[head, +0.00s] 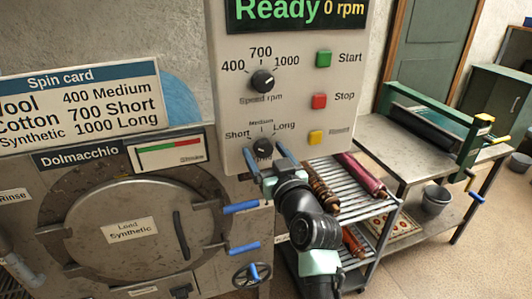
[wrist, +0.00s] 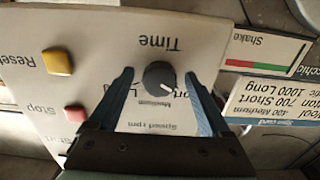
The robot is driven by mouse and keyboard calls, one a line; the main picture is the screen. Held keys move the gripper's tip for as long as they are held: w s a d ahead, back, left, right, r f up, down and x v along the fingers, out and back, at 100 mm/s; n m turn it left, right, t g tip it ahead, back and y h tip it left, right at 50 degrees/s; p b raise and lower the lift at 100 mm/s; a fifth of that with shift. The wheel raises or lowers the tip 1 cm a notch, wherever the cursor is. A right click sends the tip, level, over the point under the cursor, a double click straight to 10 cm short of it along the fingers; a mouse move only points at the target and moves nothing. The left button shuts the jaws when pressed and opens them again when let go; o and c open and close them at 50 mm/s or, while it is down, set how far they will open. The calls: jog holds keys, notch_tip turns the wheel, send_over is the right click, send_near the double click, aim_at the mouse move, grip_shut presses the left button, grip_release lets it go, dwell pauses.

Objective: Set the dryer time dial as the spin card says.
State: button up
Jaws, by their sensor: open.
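The spin card (head: 80,105) in the head view reads Wool 400 Medium, Cotton 700 Short, Synthetic 1000 Long. The load label (head: 130,230) on the round door reads Synthetic. The time dial (head: 263,148) is a dark round knob low on the pale panel, under Short, Medium and Long. In the wrist view, seen upside down, the time dial (wrist: 160,77) has its white mark toward the Short side. My gripper (head: 266,158) is open, with one finger on each side of the dial; contact is not clear. Its fingers also show in the wrist view (wrist: 159,80).
Above is the speed dial (head: 263,81), marked 400, 700 and 1000. The Start button (head: 323,58), Stop button (head: 319,100) and yellow Reset button (head: 316,137) sit at right. The display (head: 295,12) reads Ready 0 rpm. A rack of rolled rugs (head: 345,190) stands beside my arm.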

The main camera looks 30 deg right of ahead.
grip_shut()
jog(key=shift+m, duration=0.3)
jog(key=m, duration=0.5)
jog(key=shift+a+m+p, duration=0.1)
jog(key=shift+m+p, duration=0.2)
jog(key=shift+p, duration=0.1)
jog(key=m+p, duration=0.1)
jog(key=m, duration=0.4)
jog(key=shift+r+p, duration=0.1)
jog(key=shift+p, duration=0.3)
jog(key=m+p, duration=0.3)
jog(key=m, duration=0.3)
jog(key=shift+r+m, duration=0.1)
jog(key=shift+m, duration=0.3)
jog(key=m+p, duration=0.2)
jog(key=m, duration=0.3)
jog(key=shift+m+p, duration=0.4)
